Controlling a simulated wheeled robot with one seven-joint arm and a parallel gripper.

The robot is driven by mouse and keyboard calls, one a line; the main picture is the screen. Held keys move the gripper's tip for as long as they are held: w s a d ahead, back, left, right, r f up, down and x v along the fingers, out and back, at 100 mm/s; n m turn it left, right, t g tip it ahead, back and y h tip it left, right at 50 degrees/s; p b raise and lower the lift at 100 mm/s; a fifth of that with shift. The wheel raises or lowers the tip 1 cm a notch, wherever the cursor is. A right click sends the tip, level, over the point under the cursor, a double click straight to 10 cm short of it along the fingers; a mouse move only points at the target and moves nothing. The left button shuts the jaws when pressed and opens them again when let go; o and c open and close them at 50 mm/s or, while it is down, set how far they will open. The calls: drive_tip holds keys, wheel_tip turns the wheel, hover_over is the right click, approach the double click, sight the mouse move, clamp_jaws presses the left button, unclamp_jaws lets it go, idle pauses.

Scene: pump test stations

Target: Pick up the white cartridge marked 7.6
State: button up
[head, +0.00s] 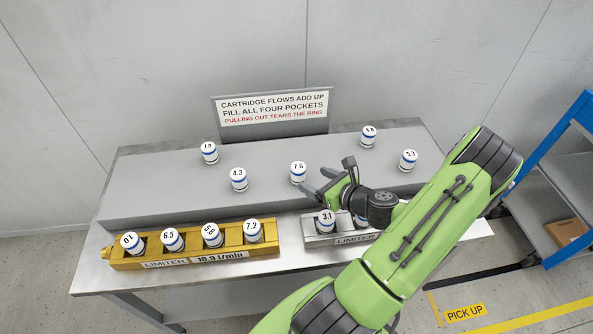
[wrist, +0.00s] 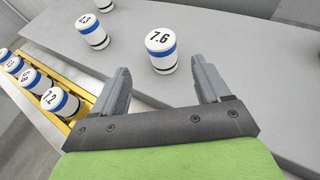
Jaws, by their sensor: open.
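The white cartridge marked 7.6 (head: 298,172) has a blue band and stands upright on the raised grey shelf of the bench. My gripper (head: 318,190) is open and empty. It is beside and slightly in front of the cartridge in the head view. Both fingers (wrist: 165,82) show spread apart in the wrist view. Nothing hides the cartridge's top or number.
Cartridges marked 4.3 (head: 238,179), 1.9 (head: 209,152), 6.8 (head: 368,136) and 5.3 (head: 408,160) stand on the shelf. A gold limiter block (head: 128,262) holds several cartridges. A silver limiter block (head: 312,238), partly behind my arm, holds one marked 3.1 (head: 327,220). A sign (head: 272,108) stands behind.

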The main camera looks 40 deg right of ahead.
sight(295, 170)
drive_tip(key=x, duration=0.7)
drive_tip(key=b+x, duration=0.1)
drive_tip(key=x, duration=0.3)
drive_tip(key=shift+s+d+f, duration=0.15)
drive_tip(key=shift+d+f, duration=0.05)
drive_tip(key=shift+f, duration=0.1)
drive_tip(key=shift+s+r, duration=0.1)
